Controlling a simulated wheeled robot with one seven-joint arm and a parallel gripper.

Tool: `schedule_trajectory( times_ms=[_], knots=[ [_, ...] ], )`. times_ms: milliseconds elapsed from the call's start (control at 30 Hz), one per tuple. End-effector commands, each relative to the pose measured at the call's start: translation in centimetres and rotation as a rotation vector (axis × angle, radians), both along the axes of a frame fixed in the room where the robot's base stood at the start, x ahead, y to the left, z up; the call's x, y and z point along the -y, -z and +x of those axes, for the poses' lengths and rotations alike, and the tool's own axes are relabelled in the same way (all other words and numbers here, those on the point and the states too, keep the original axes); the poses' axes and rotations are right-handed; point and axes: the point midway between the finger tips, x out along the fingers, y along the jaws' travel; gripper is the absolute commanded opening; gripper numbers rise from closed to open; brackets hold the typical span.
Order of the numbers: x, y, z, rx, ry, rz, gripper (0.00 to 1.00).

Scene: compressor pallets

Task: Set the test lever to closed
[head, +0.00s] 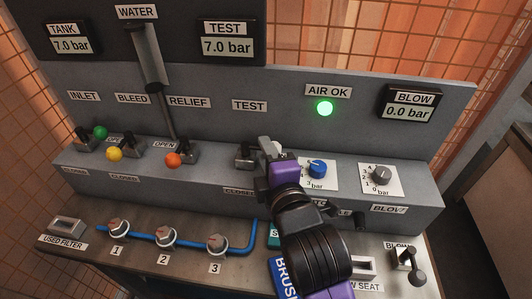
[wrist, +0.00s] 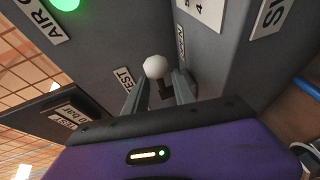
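The test lever's white ball knob (wrist: 155,67) shows in the wrist view, just beyond and between my fingertips. Its dark stem is partly visible between the fingers. In the head view, the lever's metal base (head: 243,155) shows just left of my gripper (head: 264,156), which hides most of the lever. My gripper's fingers (wrist: 160,84) stand apart around the lever, with a gap beside the knob; a firm hold is not seen. The TEST label (head: 249,105) is above and a CLOSED label (head: 238,191) is below. The lever's exact angle is hidden.
The relief lever with an orange knob (head: 173,160) stands to the left. A blue regulator knob (head: 317,168) is close to my gripper's right, with a grey knob (head: 381,175) beyond. The TEST display (head: 227,46) reads 7.0 bar. The AIR OK lamp (head: 324,108) is green.

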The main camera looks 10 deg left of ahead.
Motion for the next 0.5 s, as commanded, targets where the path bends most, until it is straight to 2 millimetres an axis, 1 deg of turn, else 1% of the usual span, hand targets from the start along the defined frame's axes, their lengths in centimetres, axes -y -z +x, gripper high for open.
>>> schedule_trajectory(
  times_ms=[33, 133, 167, 500],
  knots=[
    [0.0, 0.0, -0.01, 0.0, 0.0, 0.0, 0.22],
    [0.0, 0.01, -0.01, 0.0, 0.0, 0.0, 0.02],
    [0.02, 0.02, -0.02, 0.0, 0.0, 0.0, 0.0],
    [0.35, 0.08, 0.12, -0.001, 0.007, -0.003, 0.0]
  ],
)
